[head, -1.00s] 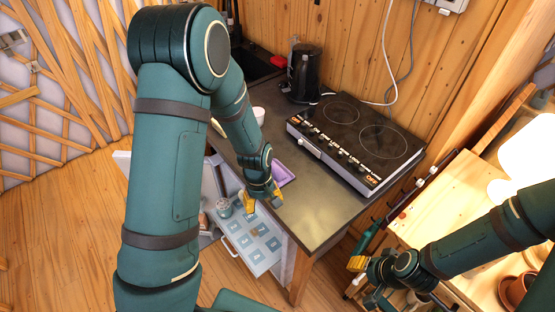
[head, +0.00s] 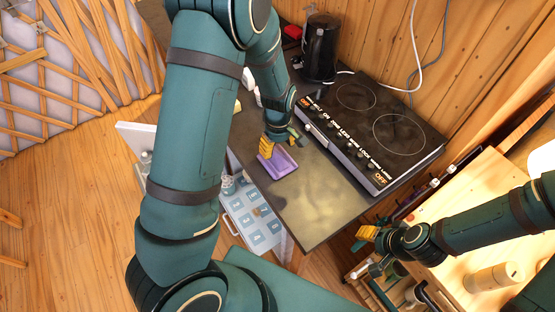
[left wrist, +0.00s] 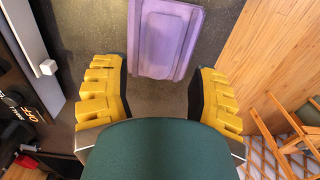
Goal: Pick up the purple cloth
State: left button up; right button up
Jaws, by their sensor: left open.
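The purple cloth (head: 283,165) lies flat on the dark counter, close to its left edge above the open drawer. It is a folded rectangle with raised-looking borders. In the left wrist view the cloth (left wrist: 165,42) is at the top centre, beyond the fingertips. My left gripper (head: 278,143) is just behind the cloth in the head view. Its yellow-padded fingers stand wide apart and empty in the left wrist view (left wrist: 158,90). In the head view it partly covers the cloth's far end. My right gripper (head: 364,250) is beside the wooden table at the right; its opening is unclear.
A hob (head: 374,127) and a black kettle (head: 320,48) stand at the back of the counter (head: 322,207). An open drawer (head: 252,220) projects below its left edge. A wooden table (head: 455,232) is at the right.

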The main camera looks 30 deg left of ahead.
aim_at(277, 154)
pick_arm(q)
jog(key=shift+a+f, duration=0.2)
jog(key=shift+f, duration=2.55)
grip_shut()
